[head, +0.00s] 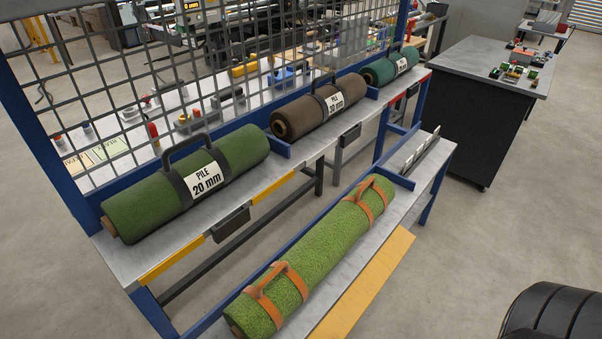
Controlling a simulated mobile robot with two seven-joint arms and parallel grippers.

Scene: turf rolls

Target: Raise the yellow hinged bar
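The yellow bar (372,281) is a long flat strip along the front edge of the lower shelf (408,207). It hangs outward and down from that edge, and its near end runs out of the bottom of the head view. Its hinges cannot be made out. A light green turf roll (325,237) with two orange straps and handles lies on the shelf behind it. Neither of my grippers is in view, and nothing is seen touching the bar.
The upper shelf (118,256) carries a green roll (240,150), a brown roll (318,107) and a teal roll (390,66), before a wire grid. Its front edge has shorter yellow strips (175,258). A dark workbench (475,120) stands right.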

